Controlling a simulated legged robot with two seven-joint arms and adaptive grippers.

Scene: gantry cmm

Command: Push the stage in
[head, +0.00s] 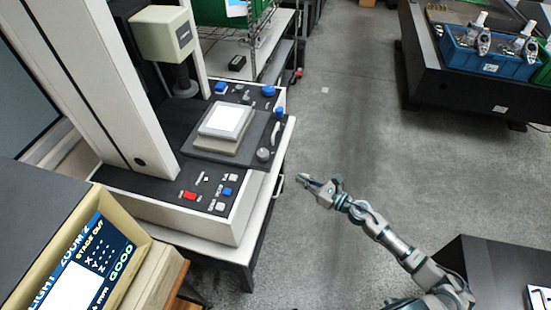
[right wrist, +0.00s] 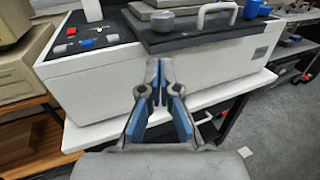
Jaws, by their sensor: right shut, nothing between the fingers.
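The stage is a dark plate (head: 205,153) on the measuring machine (head: 235,215) in the head view, carrying a grey block with a white square top (head: 226,121). Its right edge reaches out past the front of the machine's base. A pale handle (head: 276,133) and a grey knob (head: 264,154) sit along that edge. In the right wrist view the plate (right wrist: 190,38) and handle (right wrist: 216,12) are at the top. My right gripper (head: 303,180) is shut and empty, apart from the stage, to its lower right. Its fingertips (right wrist: 158,66) point toward the machine's white front. My left gripper is out of view.
Buttons, including a red one (head: 188,196), lie on the machine's base. A monitor (head: 85,265) stands at lower left. A dark table with a blue bin (head: 485,60) is at upper right. The grey floor (head: 350,120) between is clear.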

